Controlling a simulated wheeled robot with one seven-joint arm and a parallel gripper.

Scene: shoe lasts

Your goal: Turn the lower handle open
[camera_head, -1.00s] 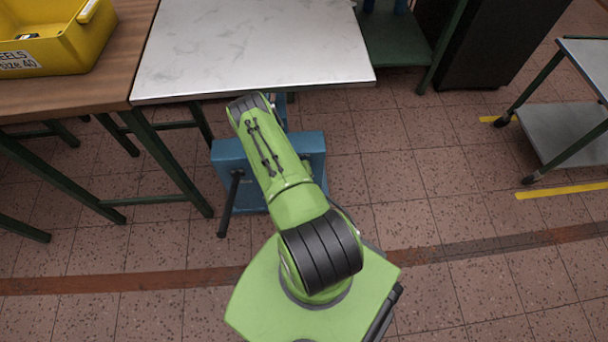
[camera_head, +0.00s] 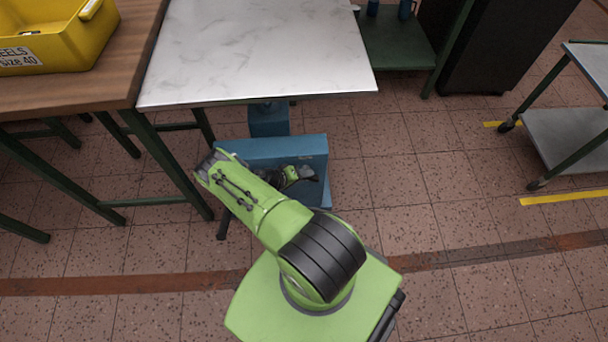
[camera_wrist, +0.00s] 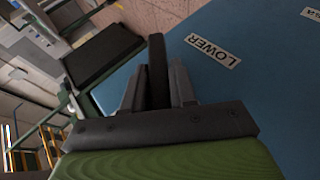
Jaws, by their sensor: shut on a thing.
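The blue box (camera_head: 300,148) stands on the floor below the front edge of the white-topped table. In the wrist view its blue face (camera_wrist: 260,95) carries a "LOWER" label (camera_wrist: 213,50). A dark bar-shaped handle (camera_wrist: 157,48) beside that label stands between my gripper's fingers (camera_wrist: 157,88), which are shut on it. In the head view my gripper (camera_head: 308,174) is at the right part of the box's front, where my arm hides the handle.
The white table top (camera_head: 260,50) overhangs behind the box. A wooden table (camera_head: 90,85) with a yellow bin (camera_head: 60,40) stands at the left, its green legs near the box. A grey cart (camera_head: 565,135) is at the right. The floor between box and cart is clear.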

